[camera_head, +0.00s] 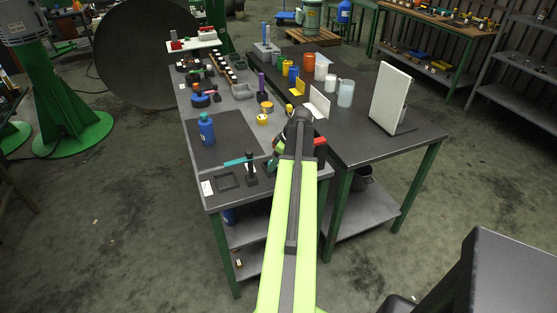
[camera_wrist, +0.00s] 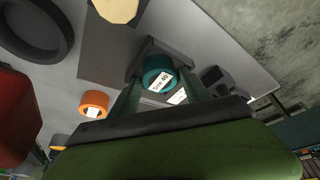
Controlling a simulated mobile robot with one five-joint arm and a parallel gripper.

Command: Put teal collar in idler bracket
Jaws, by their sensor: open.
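The teal collar (camera_wrist: 157,78), a short round piece with a white label on its face, shows in the wrist view between the fingers of my gripper (camera_wrist: 160,92). The fingers are open, one on each side of it. I cannot tell whether either finger touches it. A grey angled frame (camera_wrist: 172,50) shows just beyond the collar; I cannot tell whether it is the idler bracket. In the head view the end of my arm is over the front of the near table, and it hides the collar or leaves it too small to make out.
An orange ring (camera_wrist: 94,102) lies beside the fingers in the wrist view. A blue bottle (camera_head: 207,130) stands on the dark mat (camera_head: 235,140). A dark square frame (camera_head: 227,181) and a black upright post (camera_head: 250,166) are near the table's front edge. A white panel (camera_head: 390,98) stands on the right table.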

